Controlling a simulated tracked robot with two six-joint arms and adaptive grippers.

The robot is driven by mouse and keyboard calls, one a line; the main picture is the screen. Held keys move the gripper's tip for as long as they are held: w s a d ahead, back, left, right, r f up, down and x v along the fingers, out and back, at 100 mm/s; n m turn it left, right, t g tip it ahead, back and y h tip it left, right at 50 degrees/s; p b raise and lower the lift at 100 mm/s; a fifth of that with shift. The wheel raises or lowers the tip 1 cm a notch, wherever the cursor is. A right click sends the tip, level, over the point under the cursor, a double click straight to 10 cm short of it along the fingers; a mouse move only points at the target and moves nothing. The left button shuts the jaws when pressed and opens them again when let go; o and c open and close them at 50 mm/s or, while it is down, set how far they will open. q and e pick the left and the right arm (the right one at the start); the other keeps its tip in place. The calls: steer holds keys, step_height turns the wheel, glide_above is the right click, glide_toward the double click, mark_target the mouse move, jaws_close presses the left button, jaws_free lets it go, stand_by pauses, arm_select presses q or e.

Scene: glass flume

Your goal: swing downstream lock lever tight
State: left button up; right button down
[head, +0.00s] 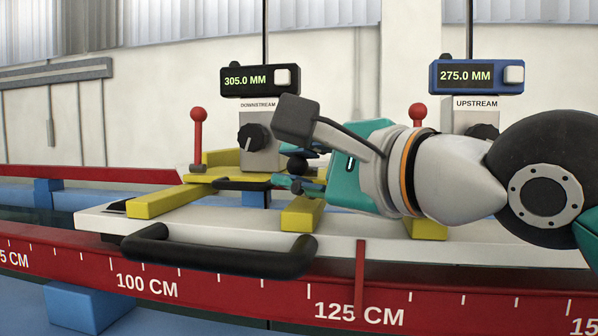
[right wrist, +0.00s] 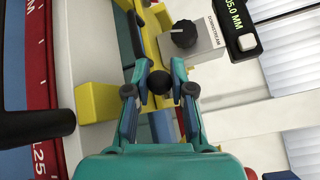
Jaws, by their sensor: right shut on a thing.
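The downstream lock lever (head: 197,140), a red shaft with a red ball top, stands upright at the left of the downstream gauge (head: 258,135) in the head view. My right gripper (head: 291,184) comes in from the right, low in front of that gauge, apart from the red lever. My left gripper is not in view.
The downstream display (head: 260,80) reads 305.0 MM; the upstream display (head: 477,77) reads 275.0 MM. A second red lever (head: 417,113) stands by the upstream gauge. A thick black handle (head: 220,252) lies along the white plate's front, above the red scale rail (head: 60,270).

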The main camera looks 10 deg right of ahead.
steer(key=c, duration=1)
jaws_free()
steer(key=shift+s, duration=0.15)
steer(key=v, duration=1.2)
